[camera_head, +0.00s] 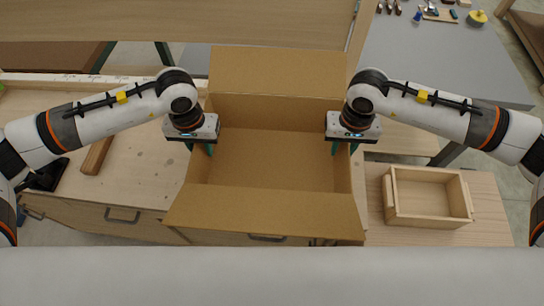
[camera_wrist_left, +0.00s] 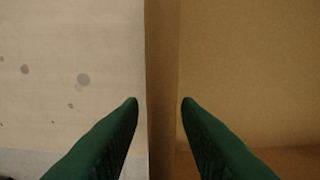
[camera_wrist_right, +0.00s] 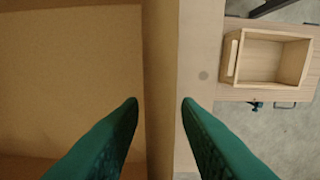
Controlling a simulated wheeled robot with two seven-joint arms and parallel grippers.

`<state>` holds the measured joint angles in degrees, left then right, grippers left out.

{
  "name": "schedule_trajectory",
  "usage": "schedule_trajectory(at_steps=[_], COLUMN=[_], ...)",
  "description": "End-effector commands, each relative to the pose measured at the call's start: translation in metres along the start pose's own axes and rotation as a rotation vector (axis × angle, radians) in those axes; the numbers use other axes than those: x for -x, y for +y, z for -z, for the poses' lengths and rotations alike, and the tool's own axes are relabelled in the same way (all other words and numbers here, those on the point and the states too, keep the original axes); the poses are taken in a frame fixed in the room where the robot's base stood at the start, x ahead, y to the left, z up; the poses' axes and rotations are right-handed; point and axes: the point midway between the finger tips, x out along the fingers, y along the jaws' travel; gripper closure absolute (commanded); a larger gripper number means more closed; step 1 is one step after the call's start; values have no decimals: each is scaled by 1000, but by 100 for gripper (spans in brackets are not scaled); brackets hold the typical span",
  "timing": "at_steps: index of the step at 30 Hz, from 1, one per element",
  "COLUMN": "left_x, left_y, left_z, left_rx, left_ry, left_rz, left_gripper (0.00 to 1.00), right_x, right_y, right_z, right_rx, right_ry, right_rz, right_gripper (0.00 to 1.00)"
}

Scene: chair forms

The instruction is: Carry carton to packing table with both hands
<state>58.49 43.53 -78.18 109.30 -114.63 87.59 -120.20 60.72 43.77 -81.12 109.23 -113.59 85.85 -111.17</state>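A brown open-topped carton (camera_head: 270,160) fills the middle of the head view. Its back flap stands up and its front flap folds toward me; its inside looks empty. My left gripper (camera_head: 205,149) is at its left wall and my right gripper (camera_head: 345,148) at its right wall. In the left wrist view, the left gripper's green fingers (camera_wrist_left: 160,103) straddle the wall edge, with a small gap beside it. In the right wrist view, the right gripper's fingers (camera_wrist_right: 160,103) also straddle the wall, slightly apart from it.
A pale workbench (camera_head: 130,180) with drawers lies at left, with a wooden block (camera_head: 97,155) on it. A wooden tray (camera_head: 428,197) sits on a wooden surface at right. A grey table (camera_head: 440,60) at the back right holds small tools near its far edge.

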Motion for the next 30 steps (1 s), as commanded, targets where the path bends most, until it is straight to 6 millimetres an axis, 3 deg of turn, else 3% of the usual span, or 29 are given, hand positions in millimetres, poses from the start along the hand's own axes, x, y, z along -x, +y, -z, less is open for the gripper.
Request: schedule_trajectory(at_steps=[1,7,20,30], left_x=[0,0,2,29], left_y=[0,0,0,0], left_z=[0,0,0,0], left_rx=[0,0,0,1], left_ry=[0,0,-1,-1], left_rz=[0,0,0,0], left_gripper=[70,100,100,100], right_x=[0,0,2,29], right_y=[0,0,0,0], right_z=[0,0,0,0], right_rx=[0,0,0,0], right_ry=[0,0,-1,0], right_rz=[0,0,0,0], right_gripper=[70,100,100,100])
